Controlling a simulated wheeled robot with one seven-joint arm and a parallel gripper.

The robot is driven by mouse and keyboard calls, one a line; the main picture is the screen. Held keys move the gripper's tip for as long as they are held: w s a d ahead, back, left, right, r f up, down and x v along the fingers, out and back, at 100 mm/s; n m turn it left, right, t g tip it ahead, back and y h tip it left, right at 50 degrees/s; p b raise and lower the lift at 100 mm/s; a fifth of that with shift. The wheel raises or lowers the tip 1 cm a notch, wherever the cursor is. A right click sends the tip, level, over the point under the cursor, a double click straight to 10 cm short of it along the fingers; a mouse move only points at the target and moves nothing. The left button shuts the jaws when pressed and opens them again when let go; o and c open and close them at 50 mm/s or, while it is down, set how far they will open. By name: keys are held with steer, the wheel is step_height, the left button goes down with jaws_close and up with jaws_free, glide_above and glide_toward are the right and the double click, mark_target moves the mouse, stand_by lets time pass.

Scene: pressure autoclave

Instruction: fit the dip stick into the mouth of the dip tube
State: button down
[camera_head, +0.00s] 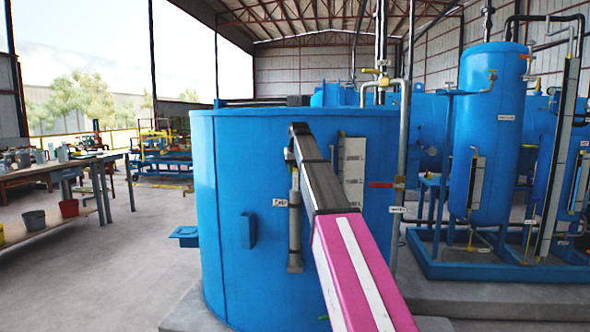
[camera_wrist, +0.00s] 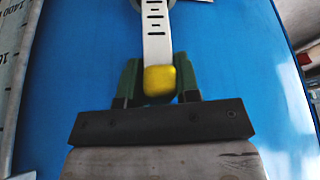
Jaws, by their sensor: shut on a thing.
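My gripper (camera_wrist: 158,78) has green fingers, one on each side of the yellow end (camera_wrist: 159,81) of the dip stick, and is shut on it. The dip stick (camera_wrist: 157,42) is a white strip with black slots, running up from the yellow end in the wrist view. Its far end overlaps a grey round rim at the top edge, seemingly the dip tube's mouth; I cannot tell whether it is inside. In the head view the dip tube (camera_head: 295,222) is a grey upright pipe on the blue tank. My arm hides most of the gripper and stick there.
The blue tank (camera_head: 250,280) fills the middle, with a white scale board (camera_head: 352,172) beside the tube and a red-handled valve (camera_head: 381,185) to its right. A small blue bracket (camera_head: 248,230) sticks out at left. A workbench (camera_head: 40,171) stands far left, with open floor between.

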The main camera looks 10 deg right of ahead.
steer(key=shift+f, duration=0.4)
steer(key=c, duration=0.8)
jaws_free()
steer(key=shift+o, duration=0.2)
steer(key=v, duration=1)
steer(key=shift+r, duration=0.35)
steer(key=shift+s, duration=0.1)
